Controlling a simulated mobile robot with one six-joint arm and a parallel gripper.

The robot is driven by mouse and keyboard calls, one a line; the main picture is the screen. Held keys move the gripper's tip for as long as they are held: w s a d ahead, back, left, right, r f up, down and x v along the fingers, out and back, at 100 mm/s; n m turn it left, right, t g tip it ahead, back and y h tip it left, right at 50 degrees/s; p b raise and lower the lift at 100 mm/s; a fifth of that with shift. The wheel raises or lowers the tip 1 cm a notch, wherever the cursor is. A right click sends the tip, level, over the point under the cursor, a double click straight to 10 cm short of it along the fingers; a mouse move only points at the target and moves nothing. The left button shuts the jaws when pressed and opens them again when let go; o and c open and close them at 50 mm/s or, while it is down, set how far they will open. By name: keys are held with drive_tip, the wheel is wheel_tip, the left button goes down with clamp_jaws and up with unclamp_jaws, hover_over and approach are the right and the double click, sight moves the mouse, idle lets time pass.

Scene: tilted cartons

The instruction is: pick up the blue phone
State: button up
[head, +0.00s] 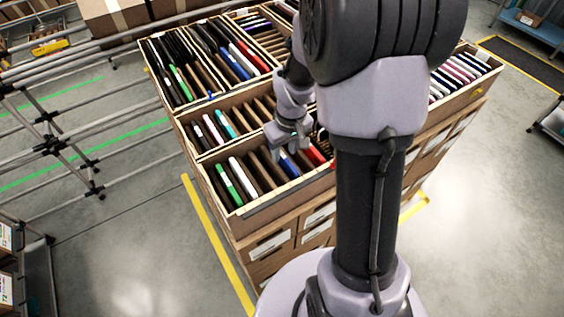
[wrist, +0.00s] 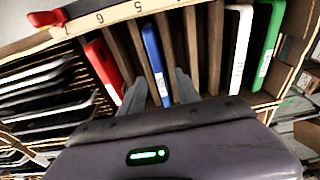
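A blue phone (head: 288,166) stands tilted in a slot of the front carton (head: 266,208), right under my gripper (head: 291,143). In the wrist view the blue phone (wrist: 153,58) stands between brown cardboard dividers. My gripper (wrist: 160,90) is open there, with one finger to each side of the phone's near end. I see no finger closed on it. Whether the fingertips are level with the phone or above it, I cannot tell.
A red phone (wrist: 104,62) is to the left, with white (wrist: 240,45) and green (wrist: 268,42) phones to the right. Dividers (wrist: 191,50) stand close beside the fingers. More cartons of tilted phones (head: 205,62) lie behind. A red clip-like thing (wrist: 46,18) sits at the carton edge.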

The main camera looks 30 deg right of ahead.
sight(283, 163)
drive_tip(key=shift+w+f, duration=0.15)
drive_tip(key=shift+f, duration=0.45)
drive_tip(key=shift+w+f, duration=0.15)
drive_tip(key=shift+f, duration=0.45)
drive_tip(key=shift+s, duration=0.1)
drive_tip(key=shift+c, duration=1.3)
clamp_jaws()
